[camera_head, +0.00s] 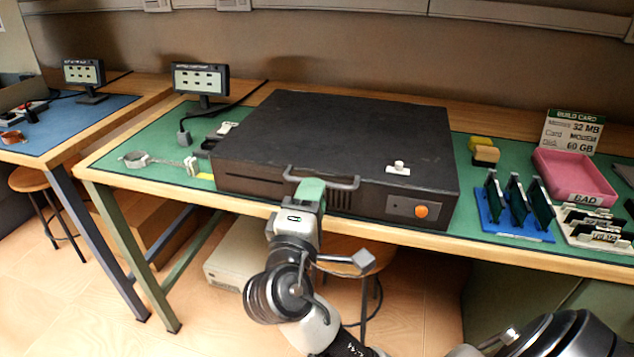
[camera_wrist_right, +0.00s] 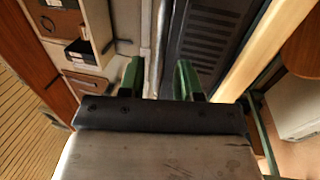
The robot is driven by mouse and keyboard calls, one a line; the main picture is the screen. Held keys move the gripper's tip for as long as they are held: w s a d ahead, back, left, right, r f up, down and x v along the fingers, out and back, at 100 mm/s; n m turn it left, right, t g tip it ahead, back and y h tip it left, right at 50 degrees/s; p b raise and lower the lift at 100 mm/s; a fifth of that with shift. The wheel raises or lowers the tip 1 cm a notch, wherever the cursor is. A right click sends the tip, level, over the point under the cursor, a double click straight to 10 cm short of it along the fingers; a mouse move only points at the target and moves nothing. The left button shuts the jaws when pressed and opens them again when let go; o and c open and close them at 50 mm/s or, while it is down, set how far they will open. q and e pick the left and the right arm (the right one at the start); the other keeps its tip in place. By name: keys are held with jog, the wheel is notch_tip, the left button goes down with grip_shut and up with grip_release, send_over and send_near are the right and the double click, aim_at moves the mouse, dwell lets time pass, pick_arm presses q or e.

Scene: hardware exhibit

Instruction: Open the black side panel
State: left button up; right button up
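The black side panel (camera_head: 340,130) is the flat, dark top of a large case lying on the green-topped bench; it appears closed. The case front has a grey bar handle (camera_head: 335,181), vent slots and an orange round knob (camera_head: 421,211). A small light knob (camera_head: 398,167) sits near the panel's front right edge. My right gripper (camera_head: 310,190) is at the front of the case, by the left part of the handle; its contact is unclear. In the right wrist view its green fingers (camera_wrist_right: 160,80) are apart, with a grey strip and dark slots beyond. My left gripper is out of view.
On the bench right of the case are a blue rack of green cards (camera_head: 516,228), a pink tray marked BAD (camera_head: 575,183) and a build card sign (camera_head: 572,132). To the left are a small display (camera_head: 201,79) and a wrist strap (camera_head: 137,159). A stool stands below.

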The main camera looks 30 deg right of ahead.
jog(key=shift+x, duration=1.8)
grip_shut()
